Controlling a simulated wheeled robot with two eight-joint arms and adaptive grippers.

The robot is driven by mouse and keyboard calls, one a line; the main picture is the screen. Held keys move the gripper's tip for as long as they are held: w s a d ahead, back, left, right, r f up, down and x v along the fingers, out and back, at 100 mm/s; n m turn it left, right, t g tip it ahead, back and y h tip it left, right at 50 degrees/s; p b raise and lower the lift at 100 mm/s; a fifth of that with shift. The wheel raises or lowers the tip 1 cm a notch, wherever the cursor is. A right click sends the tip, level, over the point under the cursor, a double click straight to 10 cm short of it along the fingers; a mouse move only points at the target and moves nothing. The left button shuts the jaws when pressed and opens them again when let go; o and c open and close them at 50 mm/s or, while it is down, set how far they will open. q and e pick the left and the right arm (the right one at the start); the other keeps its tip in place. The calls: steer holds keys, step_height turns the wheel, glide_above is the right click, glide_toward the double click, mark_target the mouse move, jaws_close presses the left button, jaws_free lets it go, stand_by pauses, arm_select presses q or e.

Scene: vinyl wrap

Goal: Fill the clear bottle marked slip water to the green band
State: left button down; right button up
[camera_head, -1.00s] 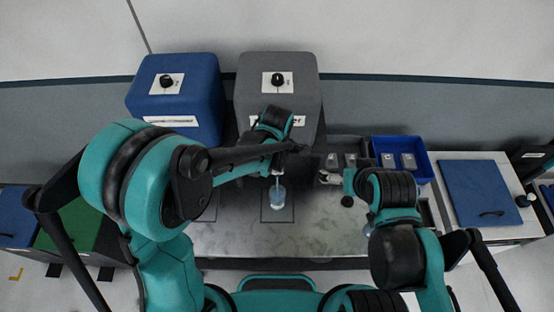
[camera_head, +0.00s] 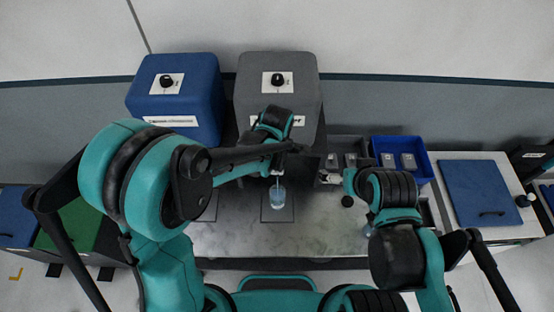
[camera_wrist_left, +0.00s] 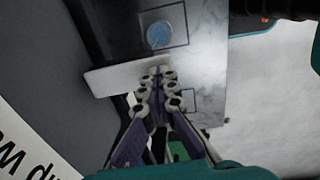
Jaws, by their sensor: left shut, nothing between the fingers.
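The clear bottle (camera_head: 277,198) stands upright on a dark outlined square on the worktop, below the grey dispenser (camera_head: 278,100). A thin pale stream falls into it from above, and its contents look light blue. I cannot make out its green band or the exact level. In the left wrist view the bottle (camera_wrist_left: 158,36) shows as a round bluish shape. My left gripper (camera_head: 281,149) is shut and empty at the dispenser's front, above the bottle. Its fingertips (camera_wrist_left: 157,74) are close to a pale bar (camera_wrist_left: 125,77); contact is unclear. My right gripper (camera_head: 334,178) is partly hidden.
A blue dispenser (camera_head: 178,98) stands left of the grey one. A blue bin (camera_head: 424,166) with grey-topped items is at the right rear of the worktop. A blue panel (camera_head: 484,193) lies on the white side table. The worktop front (camera_head: 310,236) is clear.

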stand_by(0.4)
arm_select(q)
steer(key=shift+r+p, duration=0.45)
steer(key=shift+r, duration=0.35)
arm_select(e)
steer(key=shift+r, duration=0.45)
